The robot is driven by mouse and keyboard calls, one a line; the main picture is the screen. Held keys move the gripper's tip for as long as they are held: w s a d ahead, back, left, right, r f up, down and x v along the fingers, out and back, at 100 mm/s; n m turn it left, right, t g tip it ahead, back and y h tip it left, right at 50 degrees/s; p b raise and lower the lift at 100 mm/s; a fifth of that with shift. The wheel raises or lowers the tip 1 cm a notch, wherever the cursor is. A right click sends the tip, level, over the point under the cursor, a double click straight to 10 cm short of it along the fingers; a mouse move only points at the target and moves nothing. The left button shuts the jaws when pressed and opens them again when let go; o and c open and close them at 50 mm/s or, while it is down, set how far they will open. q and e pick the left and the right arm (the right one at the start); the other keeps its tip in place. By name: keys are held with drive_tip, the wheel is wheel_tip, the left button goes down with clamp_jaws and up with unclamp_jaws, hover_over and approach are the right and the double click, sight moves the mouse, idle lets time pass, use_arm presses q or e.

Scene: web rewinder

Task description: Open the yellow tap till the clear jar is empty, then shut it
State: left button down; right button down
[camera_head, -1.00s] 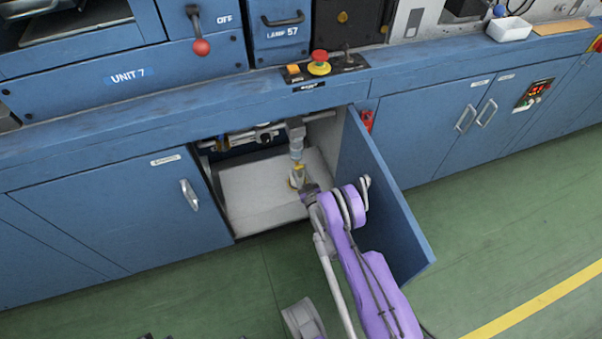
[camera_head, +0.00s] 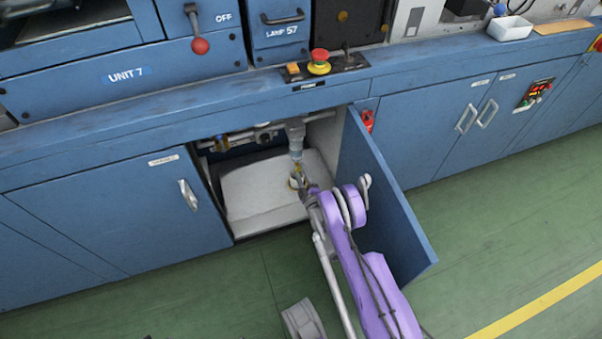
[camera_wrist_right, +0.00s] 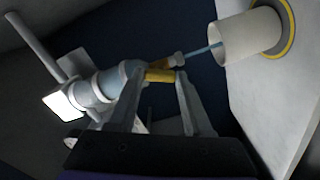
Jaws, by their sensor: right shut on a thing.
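The clear jar (camera_head: 296,148) hangs under a pipe inside the open cabinet. In the right wrist view the jar (camera_wrist_right: 103,86) is on the left, its liquid level hard to tell. The yellow tap (camera_wrist_right: 158,75) is at its lower end, between the fingers of my right gripper (camera_wrist_right: 160,77), which is shut on it. A thin blue stream (camera_wrist_right: 204,50) runs from the tap's outlet into a whitish cup (camera_wrist_right: 238,38). In the head view my right gripper (camera_head: 306,184) reaches in from the front and partly hides tap and cup. My left gripper is out of view.
The open blue door (camera_head: 388,200) stands just right of my right arm. The cup stands on the pale cabinet floor (camera_head: 250,195), in a yellow-edged ring (camera_wrist_right: 289,30). Pipes (camera_head: 235,140) run across the top of the opening. Green floor in front is mostly clear.

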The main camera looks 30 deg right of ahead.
drive_tip(key=n, duration=0.5)
drive_tip(key=shift+n, duration=0.3)
idle(0.4)
drive_tip(key=shift+c, duration=1.6)
unclamp_jaws()
